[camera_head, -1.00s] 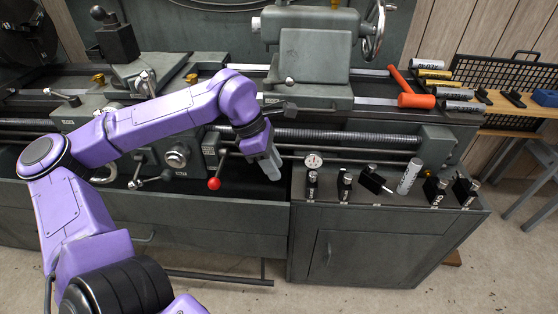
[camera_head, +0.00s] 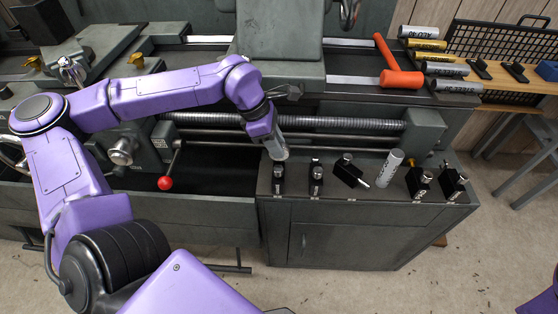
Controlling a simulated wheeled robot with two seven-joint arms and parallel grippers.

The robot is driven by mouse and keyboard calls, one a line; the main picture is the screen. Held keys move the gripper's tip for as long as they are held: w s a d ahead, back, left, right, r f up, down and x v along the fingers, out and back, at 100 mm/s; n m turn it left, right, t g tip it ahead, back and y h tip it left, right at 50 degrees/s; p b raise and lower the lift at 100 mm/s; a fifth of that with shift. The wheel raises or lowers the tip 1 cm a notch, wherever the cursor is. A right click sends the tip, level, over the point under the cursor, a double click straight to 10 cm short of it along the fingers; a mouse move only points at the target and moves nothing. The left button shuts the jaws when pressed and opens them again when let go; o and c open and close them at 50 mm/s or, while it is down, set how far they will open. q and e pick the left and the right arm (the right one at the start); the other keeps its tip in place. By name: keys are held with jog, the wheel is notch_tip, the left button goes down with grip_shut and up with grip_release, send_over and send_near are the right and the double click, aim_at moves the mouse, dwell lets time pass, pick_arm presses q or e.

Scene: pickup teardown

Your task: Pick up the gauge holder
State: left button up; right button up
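Several small black tool holders stand on the grey cabinet top (camera_head: 300,200). The leftmost black holder (camera_head: 278,180), beside which a round white dial showed earlier, is the likely gauge holder. The dial is now hidden behind my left gripper (camera_head: 280,154). The gripper points down, with its pale grey fingers just above and behind that holder. I cannot tell whether the fingers touch it or how far they are apart. My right gripper is out of view.
Other holders stand to the right: an upright one (camera_head: 316,178), a tilted one (camera_head: 349,172) and two more (camera_head: 418,182), (camera_head: 453,184). A white cylinder (camera_head: 390,168) leans among them. An orange hammer (camera_head: 400,78) and labelled cylinders (camera_head: 445,69) lie behind. A red-knobbed lever (camera_head: 165,183) is left.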

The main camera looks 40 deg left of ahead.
pick_arm(q)
jog(key=x, duration=0.4)
jog(key=shift+r, duration=0.1)
grip_shut()
jog(key=shift+r, duration=0.15)
